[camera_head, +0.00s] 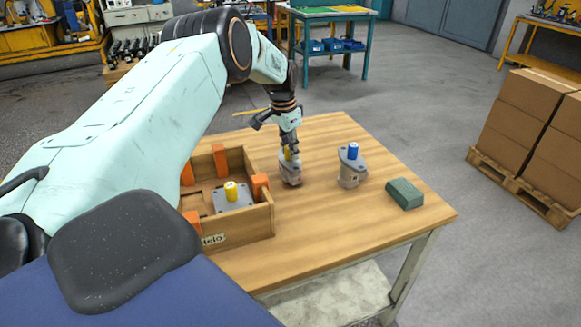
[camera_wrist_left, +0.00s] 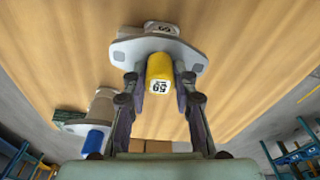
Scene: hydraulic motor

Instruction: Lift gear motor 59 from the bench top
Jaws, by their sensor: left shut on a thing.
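Gear motor 59 is a grey motor (camera_head: 290,173) with a yellow shaft, near the middle of the wooden bench top (camera_head: 330,225). In the left wrist view its yellow shaft (camera_wrist_left: 159,70) carries the label 59, above a grey flange (camera_wrist_left: 128,52). My left gripper (camera_head: 290,150) comes down on it from above, its fingers shut on the yellow shaft; the fingers also show in the left wrist view (camera_wrist_left: 158,95). The motor appears at the bench surface; I cannot tell whether there is a gap under it. My right gripper is not in view.
A second grey motor (camera_head: 351,172) with a blue shaft stands just to the right. A green block (camera_head: 404,194) lies near the right edge. A wooden crate (camera_head: 240,231) with orange blocks and a yellow-shafted motor (camera_head: 232,195) sits at left. The bench's front right is clear.

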